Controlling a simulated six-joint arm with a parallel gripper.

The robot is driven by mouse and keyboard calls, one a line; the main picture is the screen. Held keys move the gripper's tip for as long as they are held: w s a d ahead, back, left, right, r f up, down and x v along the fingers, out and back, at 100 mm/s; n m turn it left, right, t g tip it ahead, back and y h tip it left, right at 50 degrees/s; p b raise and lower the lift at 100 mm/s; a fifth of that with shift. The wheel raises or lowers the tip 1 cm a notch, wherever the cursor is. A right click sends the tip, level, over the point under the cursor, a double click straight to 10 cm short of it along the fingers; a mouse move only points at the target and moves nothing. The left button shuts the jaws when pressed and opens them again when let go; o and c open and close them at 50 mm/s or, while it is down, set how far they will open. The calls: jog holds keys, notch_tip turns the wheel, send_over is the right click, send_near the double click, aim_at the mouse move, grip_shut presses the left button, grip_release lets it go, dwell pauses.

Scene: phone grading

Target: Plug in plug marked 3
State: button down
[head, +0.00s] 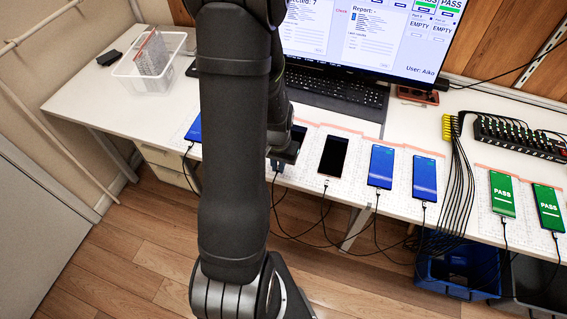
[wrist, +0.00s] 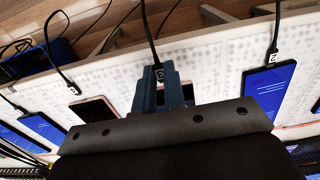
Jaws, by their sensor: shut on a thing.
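In the wrist view my gripper (wrist: 162,88) has its blue-grey fingers shut on a cable plug (wrist: 159,73). The plug carries a small tag whose number I cannot read surely, and its black cable runs up and away. A phone with a pale edge (wrist: 189,92) lies under my gripper and is mostly hidden. I cannot tell whether the plug is seated in it. In the head view my gripper (head: 280,163) is at the table's front edge, just left of a dark-screened phone (head: 333,156); my arm hides much of it.
A blue-screened phone (head: 193,129) lies to the left; its plug's tag (wrist: 272,57) looks like 2. Blue-screened phones (head: 381,167) and green PASS phones (head: 502,194) lie to the right with cables. A keyboard (head: 340,88), monitor (head: 375,30) and hub (head: 520,138) stand behind.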

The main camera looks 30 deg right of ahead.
jog(key=shift+w+d+f, duration=0.3)
jog(key=shift+f, duration=0.4)
jog(key=shift+w+d+f, duration=0.25)
jog(key=shift+f, duration=0.4)
jog(key=shift+w+d+f, duration=0.1)
jog(key=shift+w+d, duration=0.3)
jog(key=shift+w, duration=0.05)
dwell(2.4)
jog(key=c, duration=1.4)
grip_release()
jog(key=shift+c, duration=0.2)
jog(key=shift+s+a+r, duration=0.1)
jog(key=shift+s+r, duration=0.05)
jog(key=shift+r, duration=0.7)
jog(key=shift+s+a+r, duration=0.1)
jog(key=shift+a+r, duration=0.05)
jog(key=shift+r, duration=0.65)
jog(key=shift+s+a+r, duration=0.1)
jog(key=shift+s+r, duration=0.05)
jog(key=shift+r, duration=0.7)
jog(key=shift+w+d+f, duration=0.15)
jog(key=shift+f, duration=0.7)
jog(key=shift+w+d+f, duration=0.1)
jog(key=shift+f, duration=0.7)
jog(key=shift+w+d+f, duration=0.15)
jog(key=shift+f, duration=0.7)
jog(key=shift+r, duration=0.1)
